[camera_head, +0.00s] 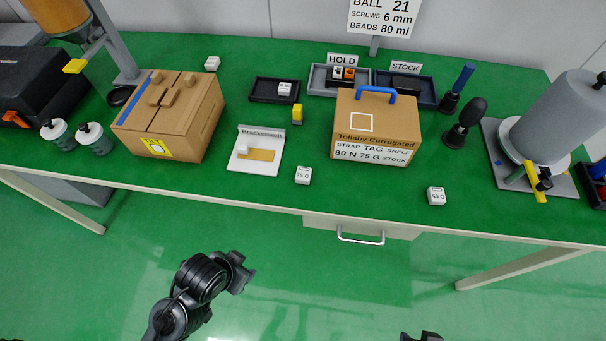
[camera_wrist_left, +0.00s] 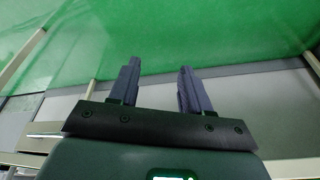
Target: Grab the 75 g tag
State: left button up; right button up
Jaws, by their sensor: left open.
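The 75 g tag (camera_head: 303,175) is a small white block marked "75 G". It lies on the green table near the front edge, right of the Brackenmoll board. My left gripper (camera_head: 246,272) is below and left of it in the head view, in front of the table and well apart from the tag. The left wrist view shows its two fingers (camera_wrist_left: 159,88) spread with nothing between them. A dark piece at the bottom edge (camera_head: 421,337) looks like the end of my right arm; its fingers cannot be made out.
A similar "50 G" tag (camera_head: 436,196) lies farther right. The Brackenmoll board (camera_head: 256,162) is left of the 75 g tag; a cardboard box (camera_head: 378,125) with a blue handle stands behind it. The table's front edge (camera_head: 270,207) and drawer handle (camera_head: 360,240) are near my arms.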

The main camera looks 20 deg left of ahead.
dwell(0.3)
pick_arm(q)
jog(key=o, duration=0.5)
jog(key=shift+f, duration=0.15)
